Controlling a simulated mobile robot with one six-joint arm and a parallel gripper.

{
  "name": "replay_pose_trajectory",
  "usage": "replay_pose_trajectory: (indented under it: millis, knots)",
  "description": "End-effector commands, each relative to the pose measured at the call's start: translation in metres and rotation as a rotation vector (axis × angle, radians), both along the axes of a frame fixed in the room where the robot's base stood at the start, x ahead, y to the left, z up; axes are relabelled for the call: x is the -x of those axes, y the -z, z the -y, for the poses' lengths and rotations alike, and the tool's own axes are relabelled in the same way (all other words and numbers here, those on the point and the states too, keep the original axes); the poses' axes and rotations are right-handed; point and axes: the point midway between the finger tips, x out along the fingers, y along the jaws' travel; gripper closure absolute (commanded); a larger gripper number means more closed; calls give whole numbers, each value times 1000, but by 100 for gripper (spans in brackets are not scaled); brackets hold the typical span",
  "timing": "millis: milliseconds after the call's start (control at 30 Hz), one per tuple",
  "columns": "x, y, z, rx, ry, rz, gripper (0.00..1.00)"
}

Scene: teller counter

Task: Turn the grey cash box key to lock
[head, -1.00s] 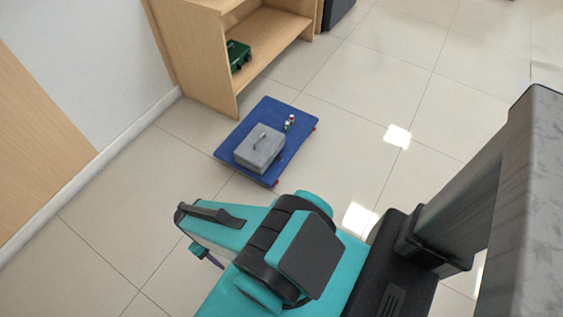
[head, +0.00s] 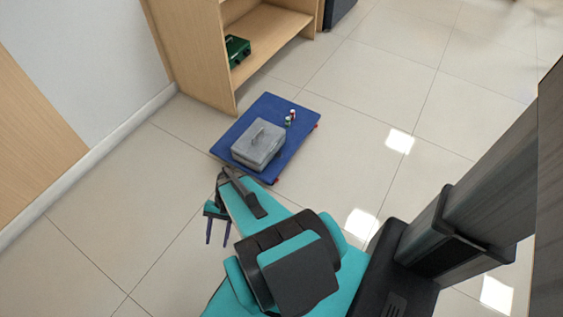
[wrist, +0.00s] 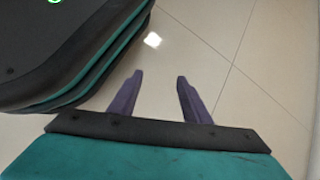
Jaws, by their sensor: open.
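The grey cash box (head: 258,146) sits on a blue platform (head: 229,141) on the floor, with a handle on its lid. Its key and lock cannot be made out in the head view. My gripper (head: 217,242) is open and empty, pointing down over the bare floor to the lower left of the box and apart from it. In the wrist view the two purple fingers of my gripper (wrist: 159,95) stand apart with only floor tiles between them. The cash box does not show in the wrist view.
Small items (head: 290,117) stand on the platform behind the grey box. A green box (head: 237,50) sits in a wooden shelf unit (head: 205,65) at the back. A wall is at left. Tiled floor (head: 380,190) to the right of the platform is clear.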

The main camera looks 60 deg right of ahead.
Motion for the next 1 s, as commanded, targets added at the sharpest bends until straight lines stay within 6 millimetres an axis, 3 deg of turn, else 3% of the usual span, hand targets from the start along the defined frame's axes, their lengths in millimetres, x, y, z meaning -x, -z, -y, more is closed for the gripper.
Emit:
replay_pose_trajectory:
  millis: [33, 267, 533, 767, 1000]
  knots:
    - [-7, 13, 10, -18, 60, 0, 56]
    - [-29, 33, 51, -109, 314, -1, 56]
    - [-50, 51, 112, -224, 600, 11, 56]
    - [-57, 65, 173, -333, 833, 34, 56]
    - [-51, 76, 245, -453, 1063, 74, 56]
